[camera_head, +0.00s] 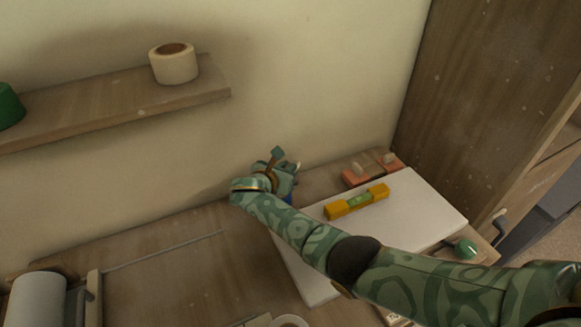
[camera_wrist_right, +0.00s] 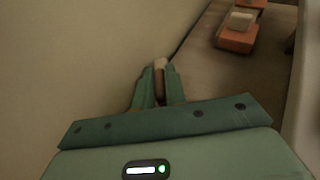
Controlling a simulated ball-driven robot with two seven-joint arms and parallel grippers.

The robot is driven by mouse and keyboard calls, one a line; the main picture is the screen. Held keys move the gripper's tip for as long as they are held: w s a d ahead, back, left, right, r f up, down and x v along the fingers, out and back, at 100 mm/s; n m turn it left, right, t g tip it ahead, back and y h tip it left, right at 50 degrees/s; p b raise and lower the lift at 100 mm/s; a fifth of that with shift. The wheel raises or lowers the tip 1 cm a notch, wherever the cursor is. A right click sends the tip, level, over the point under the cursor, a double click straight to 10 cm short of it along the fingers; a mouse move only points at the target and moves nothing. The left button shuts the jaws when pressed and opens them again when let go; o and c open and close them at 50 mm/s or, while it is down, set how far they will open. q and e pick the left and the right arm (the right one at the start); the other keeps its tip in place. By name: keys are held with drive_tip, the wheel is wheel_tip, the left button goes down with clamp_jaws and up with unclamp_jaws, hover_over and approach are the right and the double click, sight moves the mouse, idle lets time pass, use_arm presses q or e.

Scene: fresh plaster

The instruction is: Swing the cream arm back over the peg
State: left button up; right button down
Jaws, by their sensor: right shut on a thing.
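My right arm reaches in from the right of the head view, and its gripper (camera_head: 294,167) is close to the back wall, above the rear of the bench. In the right wrist view the two green fingers (camera_wrist_right: 160,72) are shut on a small pale cream-pink piece (camera_wrist_right: 159,66). Only its end shows, so I cannot tell whether it is the cream arm. A cream upright bar (camera_head: 93,297) stands beside a white roll (camera_head: 38,301) at the lower left of the head view. I cannot make out the peg. My left gripper is not in view.
Orange blocks (camera_head: 358,175) lie near the wall, right of my gripper. A yellow spirit level (camera_head: 357,202) rests on a white board (camera_head: 428,211) beside my forearm. A shelf (camera_head: 115,105) carries a pale roll (camera_head: 173,66). The bench (camera_head: 165,270) is mostly clear left of my arm.

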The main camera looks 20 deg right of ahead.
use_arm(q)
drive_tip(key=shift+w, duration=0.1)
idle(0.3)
use_arm(e)
drive_tip(key=c, duration=1.4)
unclamp_jaws()
drive_tip(key=shift+w, duration=0.1)
drive_tip(key=shift+c, duration=0.2)
